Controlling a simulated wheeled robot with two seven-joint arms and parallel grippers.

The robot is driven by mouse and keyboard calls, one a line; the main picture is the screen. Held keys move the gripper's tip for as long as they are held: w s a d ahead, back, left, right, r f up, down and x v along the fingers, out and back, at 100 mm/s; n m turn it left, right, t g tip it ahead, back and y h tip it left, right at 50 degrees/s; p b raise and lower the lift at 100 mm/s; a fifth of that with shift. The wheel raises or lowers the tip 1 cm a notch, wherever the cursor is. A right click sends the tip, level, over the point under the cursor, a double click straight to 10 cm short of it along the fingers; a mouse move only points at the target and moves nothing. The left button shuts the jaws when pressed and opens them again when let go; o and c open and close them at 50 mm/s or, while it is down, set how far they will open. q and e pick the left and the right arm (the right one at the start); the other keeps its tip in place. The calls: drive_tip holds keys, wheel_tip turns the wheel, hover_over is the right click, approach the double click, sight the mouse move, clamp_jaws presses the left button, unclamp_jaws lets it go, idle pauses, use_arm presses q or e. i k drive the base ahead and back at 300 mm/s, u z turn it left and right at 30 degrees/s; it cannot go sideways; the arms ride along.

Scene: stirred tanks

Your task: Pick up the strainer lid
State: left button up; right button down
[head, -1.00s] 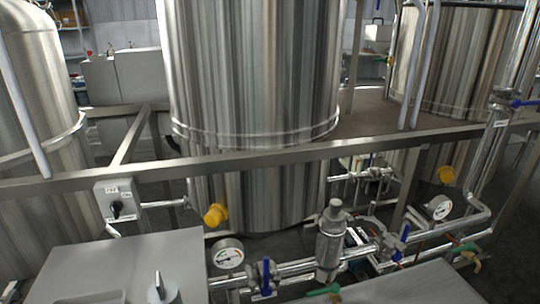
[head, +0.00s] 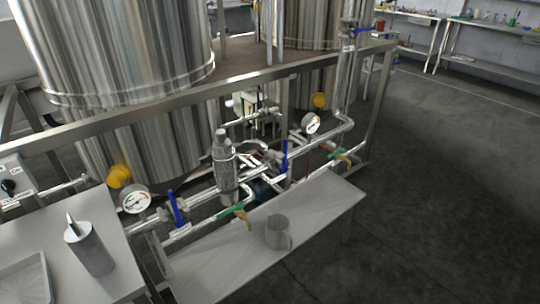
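A strainer (head: 226,172), an upright metal cylinder, stands in the pipework in front of the large tanks. Its lid (head: 221,140) is the narrower grey metal cap at its top, and it appears seated on the body. Neither of my grippers is in the head view.
A metal bench (head: 190,283) below the pipes holds a grey mug-like jug (head: 278,233). A second table (head: 75,258) at lower left bears a cylinder (head: 88,248) and a tray (head: 25,283). Gauges, blue-handled valves and a steel rail (head: 240,80) surround the strainer. Floor at right is clear.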

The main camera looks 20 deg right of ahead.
sight(223, 150)
drive_tip(key=z, duration=2.1)
drive_tip(key=i, duration=2.3)
drive_tip(key=u, duration=3.1)
